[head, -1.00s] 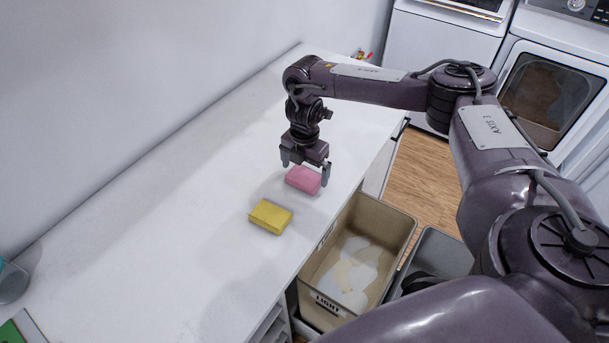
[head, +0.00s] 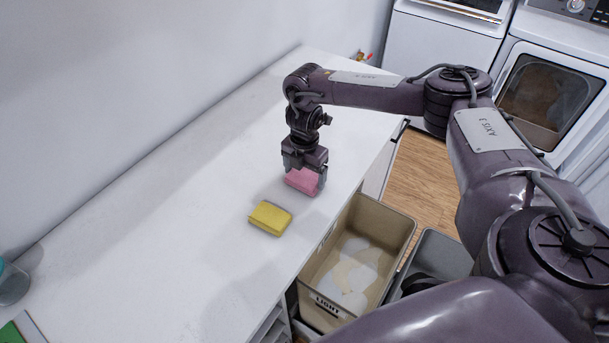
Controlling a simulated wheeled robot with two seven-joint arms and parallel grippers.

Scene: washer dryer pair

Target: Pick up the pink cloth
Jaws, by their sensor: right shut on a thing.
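The pink cloth (head: 301,182) is a small folded block on the white counter, near its front edge. My right gripper (head: 304,178) points down over it, with its fingers shut on the cloth's two sides. The cloth still appears to be at the counter surface; I cannot tell if there is a gap beneath it. The gripper hides the cloth's upper far part. My left gripper is not in view.
A yellow cloth (head: 270,217) lies on the counter (head: 150,240) just nearer than the pink one. A beige bin labelled LIGHT (head: 326,306) stands below the counter's right edge, beside a grey bin (head: 447,254). The washer and dryer (head: 550,95) stand at the back right.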

